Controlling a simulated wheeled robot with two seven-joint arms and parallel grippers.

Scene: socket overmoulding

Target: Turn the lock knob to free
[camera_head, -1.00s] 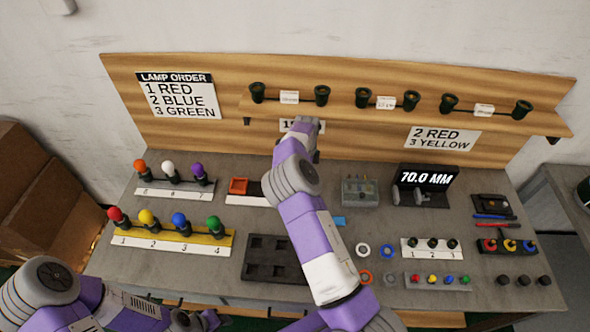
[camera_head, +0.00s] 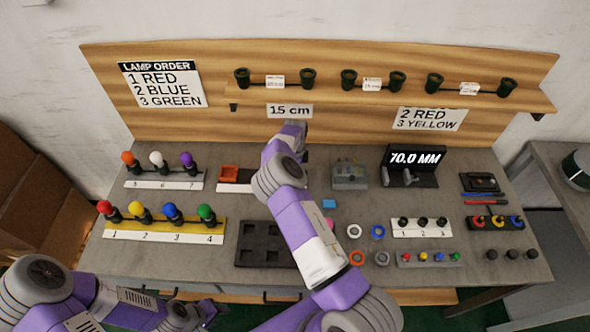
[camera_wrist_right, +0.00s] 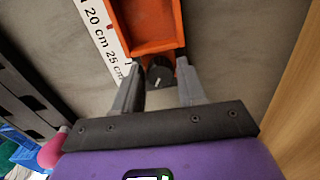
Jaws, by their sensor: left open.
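The dark round lock knob (camera_wrist_right: 160,73) has a white pointer mark and sits at the end of the orange tray-like slide (camera_wrist_right: 146,28) in the right wrist view. My right gripper (camera_wrist_right: 160,88) is open, with one finger on each side of the knob and small gaps showing. My left gripper (camera_head: 208,312) is open and empty at the bottom left, in front of the bench.
Lamps on a yellow stand (camera_head: 165,228) and a black compartment tray (camera_head: 266,244) are left of and below my right arm. A grey box (camera_head: 349,175) and a 70.0 MM display (camera_head: 416,159) stand right of it. A 15 cm sign (camera_head: 290,111) is behind.

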